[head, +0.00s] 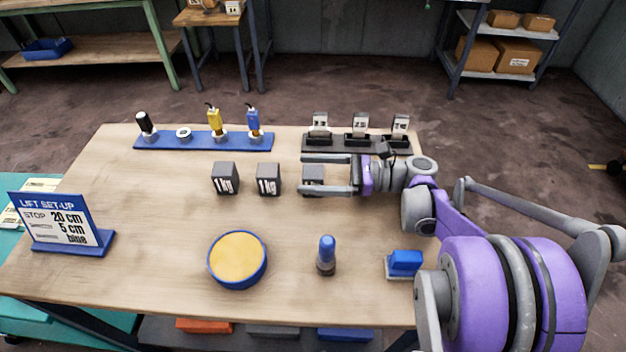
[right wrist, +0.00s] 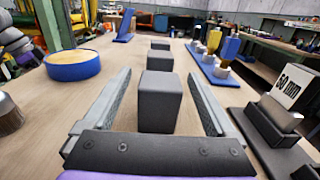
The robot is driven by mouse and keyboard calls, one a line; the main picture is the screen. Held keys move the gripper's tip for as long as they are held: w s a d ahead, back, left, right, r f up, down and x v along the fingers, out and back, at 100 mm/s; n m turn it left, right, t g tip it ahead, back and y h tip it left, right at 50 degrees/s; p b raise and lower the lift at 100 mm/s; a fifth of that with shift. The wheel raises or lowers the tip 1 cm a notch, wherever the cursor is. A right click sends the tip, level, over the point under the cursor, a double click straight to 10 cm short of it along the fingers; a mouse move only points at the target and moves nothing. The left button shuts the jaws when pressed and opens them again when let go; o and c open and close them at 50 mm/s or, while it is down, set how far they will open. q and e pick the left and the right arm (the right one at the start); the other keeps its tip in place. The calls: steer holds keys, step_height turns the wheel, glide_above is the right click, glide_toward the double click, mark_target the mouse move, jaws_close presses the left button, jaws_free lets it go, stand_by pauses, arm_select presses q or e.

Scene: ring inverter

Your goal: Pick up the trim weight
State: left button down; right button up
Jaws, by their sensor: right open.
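Three dark grey cubes stand in a row on the table; the left cube (head: 225,178) and middle cube (head: 268,179) read "1kg". The right cube (head: 313,174) stands between the fingers of my right gripper (head: 302,174), which is open and points left along the row. The label on this cube is mostly hidden by the near finger. In the right wrist view this cube (right wrist: 158,103) stands upright between the two fingers, with a visible gap on each side. The other cubes stand in line beyond it. My left gripper does not show.
A black rack (head: 357,141) with tagged blocks stands close behind my right gripper. A blue rack (head: 203,141) holds several plugs. In front are a round blue-and-yellow pad (head: 238,260), a blue-topped peg (head: 326,255) and a blue block (head: 404,262). A sign (head: 62,225) stands left.

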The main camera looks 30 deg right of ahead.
jaws_close()
stand_by(0.4)
steer(key=shift+r, duration=0.1)
